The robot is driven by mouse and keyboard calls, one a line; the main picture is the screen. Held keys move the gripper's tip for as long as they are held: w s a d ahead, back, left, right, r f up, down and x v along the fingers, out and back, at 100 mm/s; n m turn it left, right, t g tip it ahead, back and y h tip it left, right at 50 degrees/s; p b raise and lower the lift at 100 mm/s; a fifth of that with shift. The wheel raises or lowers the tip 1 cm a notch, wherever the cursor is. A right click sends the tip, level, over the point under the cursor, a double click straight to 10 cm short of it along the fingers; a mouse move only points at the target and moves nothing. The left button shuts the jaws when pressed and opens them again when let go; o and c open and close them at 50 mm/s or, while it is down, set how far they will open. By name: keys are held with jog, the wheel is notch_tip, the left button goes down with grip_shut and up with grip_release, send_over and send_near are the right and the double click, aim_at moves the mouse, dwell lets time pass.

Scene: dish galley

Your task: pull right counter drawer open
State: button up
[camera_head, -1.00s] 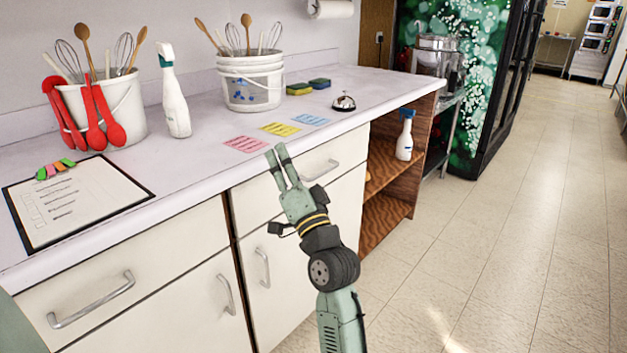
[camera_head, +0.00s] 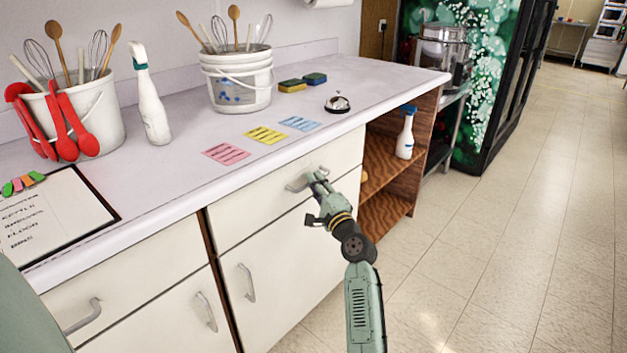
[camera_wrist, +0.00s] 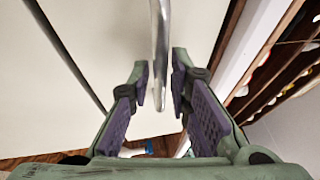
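The right counter drawer (camera_head: 248,208) is a white front under the countertop, flush with the cabinet. Its silver bar handle (camera_head: 297,186) is at the drawer's right part. My gripper (camera_head: 314,178) is at the handle's right end. In the wrist view the handle (camera_wrist: 160,45) runs down between the two purple-padded fingers of my gripper (camera_wrist: 163,85). The fingers are open, with a gap visible on both sides of the bar.
Below the drawer is a white cupboard door (camera_head: 270,275) with its own handle. Open wooden shelves (camera_head: 385,165) with a spray bottle (camera_head: 405,135) stand to the right. The counter (camera_head: 190,160) overhangs above. The tiled floor (camera_head: 520,200) at right is clear.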

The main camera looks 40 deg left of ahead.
jog(key=shift+w+a+r, duration=0.1)
jog(key=shift+w+a, duration=0.15)
jog(key=shift+a, duration=0.2)
grip_shut()
dwell(0.5)
